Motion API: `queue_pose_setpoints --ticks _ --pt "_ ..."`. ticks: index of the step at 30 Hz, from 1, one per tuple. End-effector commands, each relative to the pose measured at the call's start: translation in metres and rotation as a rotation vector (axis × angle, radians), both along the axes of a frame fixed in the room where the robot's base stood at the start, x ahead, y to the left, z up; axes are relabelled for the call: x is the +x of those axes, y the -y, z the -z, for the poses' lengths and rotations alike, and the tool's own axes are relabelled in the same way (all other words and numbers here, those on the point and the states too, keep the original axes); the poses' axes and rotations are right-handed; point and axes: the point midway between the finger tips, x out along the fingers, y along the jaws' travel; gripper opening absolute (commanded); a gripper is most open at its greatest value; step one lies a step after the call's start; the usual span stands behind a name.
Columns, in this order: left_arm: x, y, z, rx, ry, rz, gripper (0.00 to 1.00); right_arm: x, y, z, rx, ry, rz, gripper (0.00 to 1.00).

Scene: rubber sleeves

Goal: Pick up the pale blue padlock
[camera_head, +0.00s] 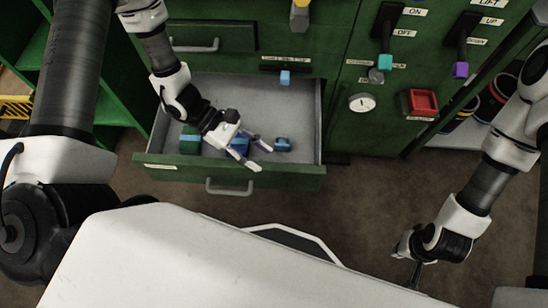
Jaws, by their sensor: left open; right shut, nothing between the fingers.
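A small pale blue thing (285,77), the palest blue here and likely the padlock, shows at the back edge of the open drawer, under a dark slot; its shape is too small to be sure. My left gripper (261,157) is open and empty over the front of the drawer, well in front of it. A blue piece (283,144) lies in the drawer just right of my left fingertips, apart from them. My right gripper (414,278) is shut and empty, low at the right, away from the drawer.
The open drawer (312,130) has raised walls and a handle. A darker blue thing (240,146) lies partly hidden behind my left gripper, and a teal and blue box (190,140) is at left. Switches and a red box (421,103) are on the green cabinet.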

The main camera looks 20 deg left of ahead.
Motion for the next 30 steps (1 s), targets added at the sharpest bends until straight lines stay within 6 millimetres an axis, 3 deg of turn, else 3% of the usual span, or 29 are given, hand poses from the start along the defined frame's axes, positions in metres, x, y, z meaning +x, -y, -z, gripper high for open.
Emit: queue_pose_setpoints --ticks 1,3,7,12,19,24,30 --pt "0.035 -0.006 0.048 -0.050 0.043 -0.123 0.41 0.000 0.000 0.063 0.000 0.000 0.000 0.00" --pt "0.073 -0.020 0.069 -0.091 0.091 -0.258 0.41 0.000 0.000 0.101 0.000 -0.001 0.000 0.00" --pt "0.104 -0.040 0.097 -0.115 0.153 -0.355 0.41 0.000 0.000 0.148 0.000 -0.001 0.000 0.00" --pt "0.113 -0.043 0.105 -0.129 0.181 -0.372 0.41 0.000 0.000 0.168 0.000 0.000 0.000 0.00" --pt "0.119 -0.017 0.113 -0.126 0.181 -0.365 0.41 0.000 0.000 0.179 0.000 0.001 0.000 0.00" --pt "0.123 0.011 0.129 -0.125 0.183 -0.362 0.41 0.000 0.000 0.200 0.000 0.000 0.000 0.00" --pt "0.129 0.025 0.130 -0.127 0.181 -0.369 0.41 0.000 0.000 0.203 0.000 0.000 0.000 0.00"
